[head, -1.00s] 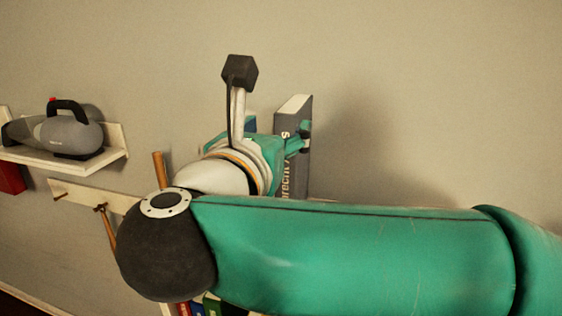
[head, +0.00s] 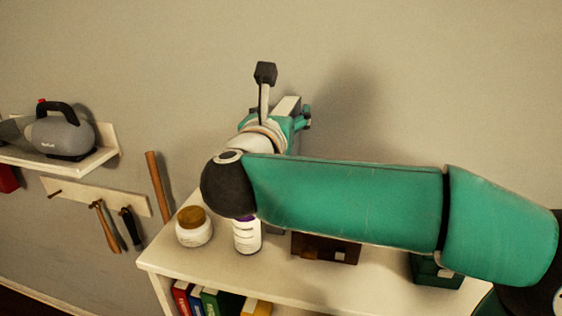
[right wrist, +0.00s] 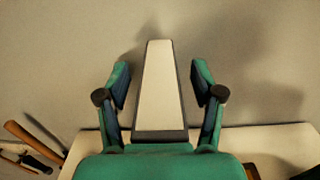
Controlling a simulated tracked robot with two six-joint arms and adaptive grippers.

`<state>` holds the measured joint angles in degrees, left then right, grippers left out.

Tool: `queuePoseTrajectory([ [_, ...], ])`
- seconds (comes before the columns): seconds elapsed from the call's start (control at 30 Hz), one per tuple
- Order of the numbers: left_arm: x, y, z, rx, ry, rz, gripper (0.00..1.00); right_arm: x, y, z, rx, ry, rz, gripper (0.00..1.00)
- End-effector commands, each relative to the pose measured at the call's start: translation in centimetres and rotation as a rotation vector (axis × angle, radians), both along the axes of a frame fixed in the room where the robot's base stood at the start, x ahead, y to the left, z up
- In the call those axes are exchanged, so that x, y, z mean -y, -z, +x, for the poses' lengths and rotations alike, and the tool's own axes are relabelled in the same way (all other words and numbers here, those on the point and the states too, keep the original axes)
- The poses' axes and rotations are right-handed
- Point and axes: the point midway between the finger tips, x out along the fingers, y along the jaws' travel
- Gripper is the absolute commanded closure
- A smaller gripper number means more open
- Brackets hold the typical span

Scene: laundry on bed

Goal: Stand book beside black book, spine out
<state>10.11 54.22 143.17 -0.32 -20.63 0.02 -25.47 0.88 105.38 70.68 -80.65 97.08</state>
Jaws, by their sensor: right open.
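A thick dark grey book with pale pages (head: 288,105) stands upright at the back of the shelf top, mostly hidden behind my right arm in the head view. In the right wrist view the pale top of the book (right wrist: 159,85) lies between my right gripper's fingers. My right gripper (right wrist: 161,92) is open, one finger on each side of the book, with a gap on both sides. The right gripper (head: 298,121) is partly hidden by its wrist in the head view. I cannot make out a second, black book beside it. My left gripper is not in view.
A brown-lidded jar (head: 194,232), a white bottle (head: 246,238), a dark brown box (head: 325,250) and a green box (head: 430,272) stand on the white shelf top (head: 384,276). Several coloured books (head: 214,303) stand below. A wooden rod (head: 157,185) stands left, near the hanging tools.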

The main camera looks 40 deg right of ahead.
Motion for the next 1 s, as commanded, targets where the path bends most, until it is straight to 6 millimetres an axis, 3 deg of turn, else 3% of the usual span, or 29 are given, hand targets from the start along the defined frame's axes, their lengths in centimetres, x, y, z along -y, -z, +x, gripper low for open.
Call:
queuePoseTrajectory([
  [0.13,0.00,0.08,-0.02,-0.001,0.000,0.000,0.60,-0.04,0.04,0.00,0.000,0.000,0.000,0.33],
  [0.53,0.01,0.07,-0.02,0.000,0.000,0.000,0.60,-0.07,0.03,-0.01,0.000,0.000,0.000,1.00],
  [1.0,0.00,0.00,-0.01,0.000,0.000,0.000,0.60,-0.05,-0.23,-0.04,0.004,0.000,-0.002,1.00],
])
